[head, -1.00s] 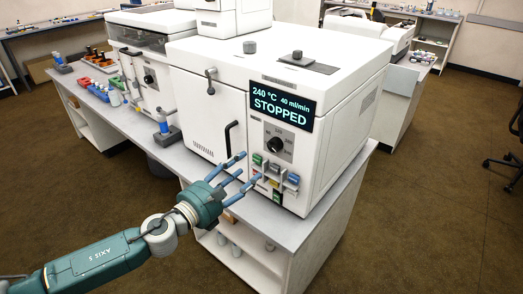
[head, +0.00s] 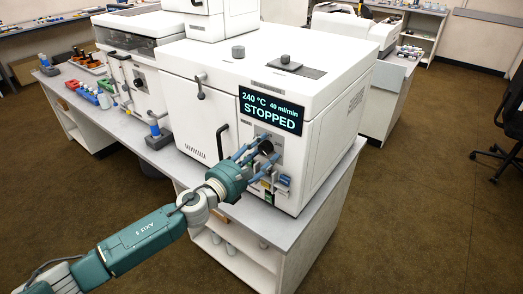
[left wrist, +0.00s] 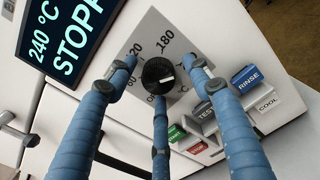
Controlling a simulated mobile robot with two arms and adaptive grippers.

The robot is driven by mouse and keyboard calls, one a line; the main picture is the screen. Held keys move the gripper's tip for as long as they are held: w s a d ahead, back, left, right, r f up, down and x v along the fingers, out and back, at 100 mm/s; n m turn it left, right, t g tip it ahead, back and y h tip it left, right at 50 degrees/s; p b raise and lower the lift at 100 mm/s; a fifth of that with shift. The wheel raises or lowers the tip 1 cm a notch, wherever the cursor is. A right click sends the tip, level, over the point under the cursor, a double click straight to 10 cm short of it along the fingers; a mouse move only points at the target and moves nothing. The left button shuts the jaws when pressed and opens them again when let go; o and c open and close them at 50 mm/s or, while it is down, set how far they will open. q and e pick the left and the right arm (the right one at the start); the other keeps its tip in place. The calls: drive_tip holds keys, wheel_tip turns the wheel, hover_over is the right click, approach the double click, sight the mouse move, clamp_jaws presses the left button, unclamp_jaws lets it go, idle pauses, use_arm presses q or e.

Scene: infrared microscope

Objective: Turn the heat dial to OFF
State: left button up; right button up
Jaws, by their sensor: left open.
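The heat dial (head: 266,148) is a black round knob on a grey scale plate on the white machine's front, below the display. In the left wrist view the dial (left wrist: 158,75) shows a white pointer mark, and the plate has numbers such as 120 and 180. Part of its OFF label is hidden by a finger. My left gripper (head: 258,150) is open in front of the dial. In the left wrist view its blue fingers (left wrist: 160,85) are spread around the knob, with no clear contact. The display (head: 270,110) reads 240 °C, 40 ml/min, STOPPED. My right gripper is not in view.
Colored buttons sit below the dial, among them a blue RINSE button (left wrist: 246,78) and a grey COOL button (left wrist: 266,104). A black door handle (head: 221,138) is left of the dial. Bottles and a rack stand on the bench (head: 180,167) at left.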

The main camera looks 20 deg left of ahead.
use_arm(q)
drive_tip(key=c, duration=1.1)
